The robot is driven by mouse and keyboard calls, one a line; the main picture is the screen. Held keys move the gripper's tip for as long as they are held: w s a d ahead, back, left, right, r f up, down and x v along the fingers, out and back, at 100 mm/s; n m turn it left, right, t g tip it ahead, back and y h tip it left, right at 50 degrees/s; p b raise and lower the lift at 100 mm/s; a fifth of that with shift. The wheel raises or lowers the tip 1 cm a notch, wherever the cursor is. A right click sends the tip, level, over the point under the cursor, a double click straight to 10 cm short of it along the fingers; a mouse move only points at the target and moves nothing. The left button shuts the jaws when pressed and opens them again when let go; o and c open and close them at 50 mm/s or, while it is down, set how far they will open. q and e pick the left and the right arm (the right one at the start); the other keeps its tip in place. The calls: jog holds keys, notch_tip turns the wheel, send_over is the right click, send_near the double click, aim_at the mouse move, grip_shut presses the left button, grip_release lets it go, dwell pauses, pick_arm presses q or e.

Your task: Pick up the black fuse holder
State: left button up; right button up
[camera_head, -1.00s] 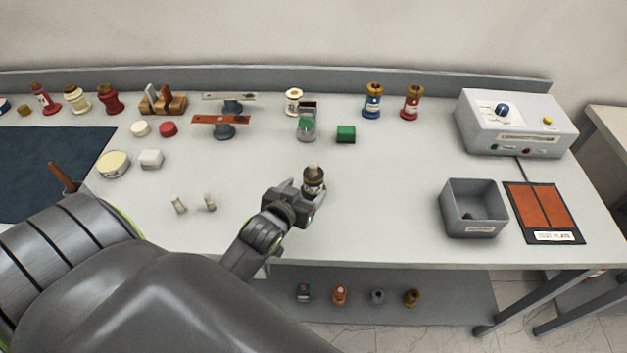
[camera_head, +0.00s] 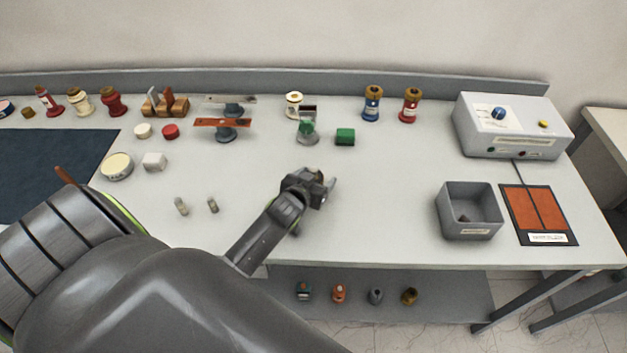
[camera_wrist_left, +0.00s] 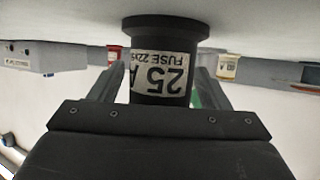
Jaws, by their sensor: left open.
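The black fuse holder (camera_wrist_left: 165,60) shows large in the left wrist view, appearing upside down, with a white label reading "25 A FUSE 22kV". My left gripper (camera_wrist_left: 158,88) is open, with one finger on each side of the holder's body. I cannot tell whether the fingers touch it. In the head view my left gripper (camera_head: 326,188) is low over the middle front of the table. It hides most of the holder; only a small part of its top (camera_head: 319,175) shows. My right gripper is not in view.
A grey open bin (camera_head: 472,228) and an orange-panelled black mat (camera_head: 538,212) lie to the right. A green block (camera_head: 345,137) and green-topped piece (camera_head: 306,132) stand behind the gripper. Two small pale cylinders (camera_head: 181,206) are to the left. The table between gripper and bin is clear.

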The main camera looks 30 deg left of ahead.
pick_arm(q)
jog(key=shift+w, duration=0.1)
jog(key=c, duration=1.2)
